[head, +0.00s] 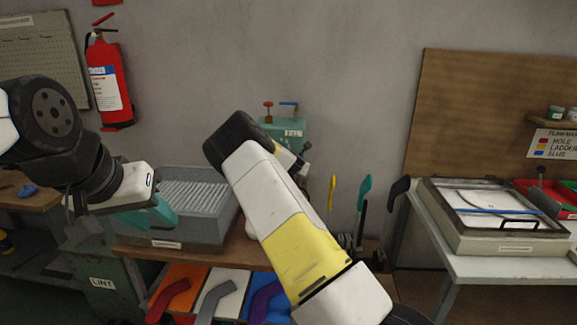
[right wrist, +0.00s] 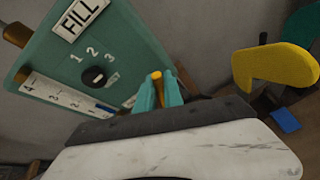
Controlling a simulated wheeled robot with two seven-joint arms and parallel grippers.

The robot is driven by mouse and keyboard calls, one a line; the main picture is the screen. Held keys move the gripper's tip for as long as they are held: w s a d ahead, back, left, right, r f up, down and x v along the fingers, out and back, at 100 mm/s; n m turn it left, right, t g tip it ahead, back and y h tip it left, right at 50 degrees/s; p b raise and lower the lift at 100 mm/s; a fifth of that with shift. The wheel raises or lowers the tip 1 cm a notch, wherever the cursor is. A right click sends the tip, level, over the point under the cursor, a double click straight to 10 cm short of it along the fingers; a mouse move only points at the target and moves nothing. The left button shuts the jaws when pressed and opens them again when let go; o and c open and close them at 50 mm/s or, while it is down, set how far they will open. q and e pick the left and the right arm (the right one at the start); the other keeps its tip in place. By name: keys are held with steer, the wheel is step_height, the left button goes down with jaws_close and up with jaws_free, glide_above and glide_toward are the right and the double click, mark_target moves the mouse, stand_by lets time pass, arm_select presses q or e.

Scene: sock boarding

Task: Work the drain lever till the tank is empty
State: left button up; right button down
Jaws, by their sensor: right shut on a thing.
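The green tank (head: 290,130) stands against the wall in the head view, partly hidden behind my right arm. The right wrist view shows its face (right wrist: 120,50) tilted, with a FILL label, a dial marked 1, 2, 3 and a white level gauge (right wrist: 60,92). A little blue shows near the gauge's 1 end. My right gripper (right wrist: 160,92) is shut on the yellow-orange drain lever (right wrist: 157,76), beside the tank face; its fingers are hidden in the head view. My left gripper (head: 150,213) is at the left, over the grey tray's near-left edge; its jaw gap is unclear.
The grey ribbed tray (head: 205,232) sits on the bench left of the tank. Yellow and teal paddles (head: 364,190) stand right of the tank. A framed screen (head: 490,250) is on the right table. A fire extinguisher (head: 108,80) hangs on the wall.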

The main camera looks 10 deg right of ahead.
steer(key=shift+a, duration=0.1)
stand_by(0.4)
steer(key=c, duration=1.5)
jaws_free()
steer(key=shift+v, duration=3.9)
